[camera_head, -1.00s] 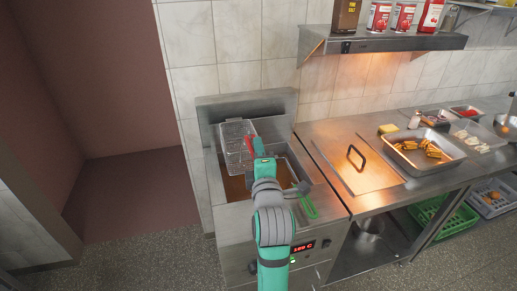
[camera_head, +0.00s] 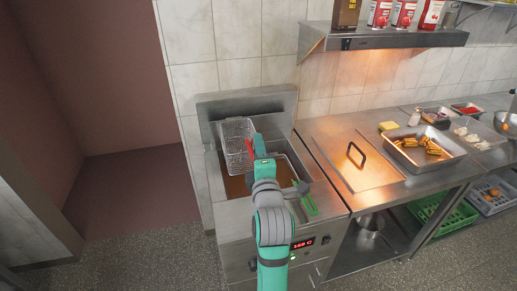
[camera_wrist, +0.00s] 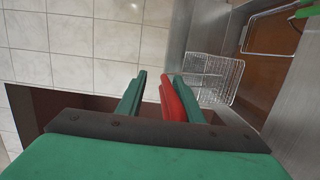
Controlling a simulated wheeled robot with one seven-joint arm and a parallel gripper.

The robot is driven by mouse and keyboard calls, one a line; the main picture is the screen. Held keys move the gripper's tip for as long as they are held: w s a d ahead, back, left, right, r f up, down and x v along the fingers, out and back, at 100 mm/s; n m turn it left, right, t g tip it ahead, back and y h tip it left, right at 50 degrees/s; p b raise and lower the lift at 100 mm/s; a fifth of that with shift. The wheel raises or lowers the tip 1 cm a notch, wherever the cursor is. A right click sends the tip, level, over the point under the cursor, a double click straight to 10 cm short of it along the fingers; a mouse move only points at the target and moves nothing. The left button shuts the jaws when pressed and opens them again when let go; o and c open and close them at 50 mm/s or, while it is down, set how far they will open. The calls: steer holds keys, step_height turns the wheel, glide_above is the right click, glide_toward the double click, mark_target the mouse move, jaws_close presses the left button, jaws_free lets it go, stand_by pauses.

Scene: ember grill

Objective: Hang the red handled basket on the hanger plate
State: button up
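The wire basket (camera_head: 237,135) with the red handle (camera_head: 249,148) is at the back left of the fryer, against the raised back panel (camera_head: 270,104). I cannot tell whether it hangs on that panel, which seems to be the hanger plate. My gripper (camera_head: 259,146) is beside the red handle. In the wrist view, the red handle (camera_wrist: 172,103) is between the fingers of my gripper (camera_wrist: 160,95), close to the right finger with a gap to the left one. The basket mesh (camera_wrist: 210,76) shows beyond the right finger.
A second basket with a green handle (camera_head: 305,196) is at the right of the fryer; its handle also shows in the wrist view (camera_wrist: 308,10). A shelf (camera_head: 385,41) juts out above.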

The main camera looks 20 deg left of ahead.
steer(key=v, duration=1)
steer(key=shift+s+d, duration=0.25)
steer(key=shift+s, duration=0.05)
steer(key=shift+s, duration=0.1)
